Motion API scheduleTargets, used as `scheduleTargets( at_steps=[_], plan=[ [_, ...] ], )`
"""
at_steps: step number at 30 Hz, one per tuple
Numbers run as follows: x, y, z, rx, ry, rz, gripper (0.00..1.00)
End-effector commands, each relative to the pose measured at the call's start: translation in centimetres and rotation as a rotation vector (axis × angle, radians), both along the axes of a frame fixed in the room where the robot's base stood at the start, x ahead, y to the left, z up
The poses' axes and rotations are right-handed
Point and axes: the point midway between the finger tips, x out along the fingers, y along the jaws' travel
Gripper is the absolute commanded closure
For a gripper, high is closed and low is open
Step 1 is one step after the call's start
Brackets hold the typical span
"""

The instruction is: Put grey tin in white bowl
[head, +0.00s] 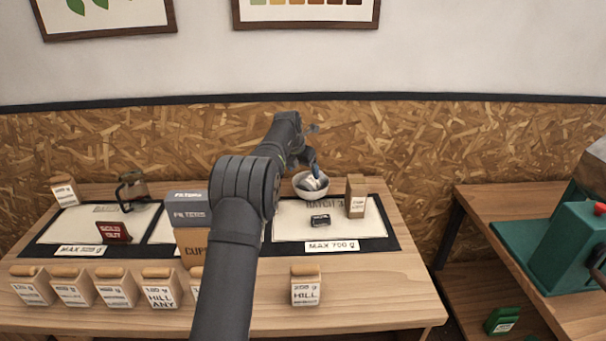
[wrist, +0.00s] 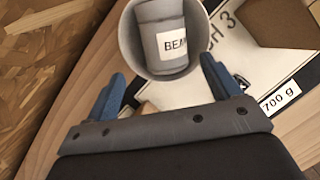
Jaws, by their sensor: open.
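The white bowl (head: 302,193) stands at the back of the right-hand mat. The grey tin (head: 312,183) is inside it. My gripper (head: 314,165) is just over the bowl. In the wrist view its blue fingers (wrist: 163,68) are spread wide, with the tin not between them. The gripper is open and empty.
A brown box (head: 356,196) and a small black block (head: 320,220) stand on the right-hand mat (head: 372,228) near the bowl. Cardboard boxes (head: 188,212) are left of my arm. A green machine (head: 575,245) is on the right table.

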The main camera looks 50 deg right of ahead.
Motion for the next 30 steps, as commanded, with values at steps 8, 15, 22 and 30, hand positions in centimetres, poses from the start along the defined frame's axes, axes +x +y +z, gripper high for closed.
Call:
scheduleTargets(
  at_steps=[8, 15, 22, 30],
  plan=[
    [-0.4, 2.4, 6.0, -0.003, -0.001, 0.0, 0.18],
    [-0.7, 3.8, 9.2, -0.001, -0.001, 0.0, 0.18],
    [-0.8, 4.1, 9.9, 0.0, 0.0, 0.0, 0.18],
    [-0.8, 4.0, 9.8, 0.0, 0.0, 0.0, 0.18]
  ],
)
